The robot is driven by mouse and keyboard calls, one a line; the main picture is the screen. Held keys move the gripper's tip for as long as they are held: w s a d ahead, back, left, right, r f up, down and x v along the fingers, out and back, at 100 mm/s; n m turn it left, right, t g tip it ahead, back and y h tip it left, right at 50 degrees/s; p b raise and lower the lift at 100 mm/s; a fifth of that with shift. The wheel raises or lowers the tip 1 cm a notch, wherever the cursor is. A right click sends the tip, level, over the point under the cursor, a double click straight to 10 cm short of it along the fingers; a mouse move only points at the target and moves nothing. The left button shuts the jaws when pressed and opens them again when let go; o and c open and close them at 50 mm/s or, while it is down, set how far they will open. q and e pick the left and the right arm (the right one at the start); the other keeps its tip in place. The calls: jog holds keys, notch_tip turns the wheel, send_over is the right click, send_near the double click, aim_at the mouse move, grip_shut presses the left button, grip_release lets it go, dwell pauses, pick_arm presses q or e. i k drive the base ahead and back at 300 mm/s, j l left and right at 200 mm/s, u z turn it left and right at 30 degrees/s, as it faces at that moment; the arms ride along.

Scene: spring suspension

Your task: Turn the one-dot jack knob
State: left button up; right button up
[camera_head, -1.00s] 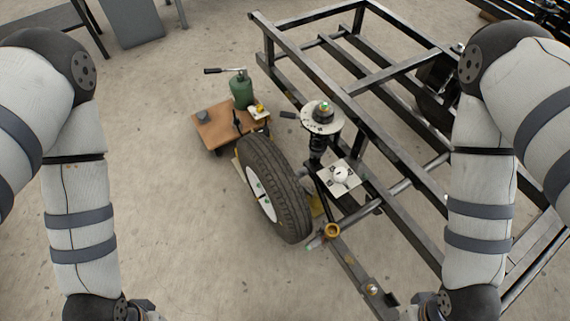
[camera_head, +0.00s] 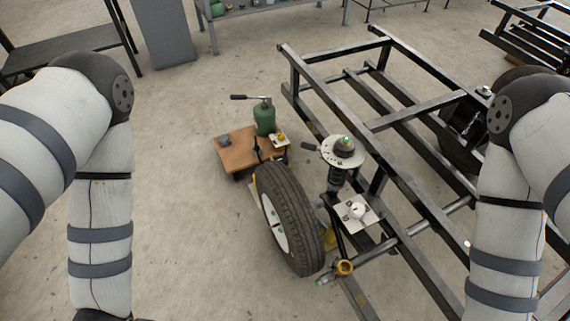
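A green bottle jack (camera_head: 264,118) with a dark handle stands on a brown wooden dolly (camera_head: 236,157). A yellow knob (camera_head: 281,137) sits on a small white plate beside the jack. A white knob (camera_head: 357,211) sits on a white square plate with dark marks (camera_head: 345,224), by the frame right of the tire. Dot marks on either knob are too small to read, so I cannot tell which has one dot. My arms come down at the left and right sides, well apart from both knobs. Both grippers are below the picture's bottom edge.
A tire (camera_head: 289,213) stands upright between dolly and black metal frame (camera_head: 395,170). A round plate with a dial-like top (camera_head: 343,151) sits on the spring strut. Floor (camera_head: 185,220) left of the tire is clear.

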aim_at(284, 159)
jog(key=k+j+z, duration=0.1)
jog(key=j+z, duration=0.15)
jog(key=j, duration=0.35)
jog(key=i+j+z, duration=0.15)
jog(key=j+z, duration=0.2)
jog(key=j, duration=0.35)
jog(key=j+z, duration=0.35)
jog(key=j, duration=0.35)
jog(key=i+j+z, duration=0.8)
jog(key=i+j, duration=0.05)
jog(key=i, duration=0.1)
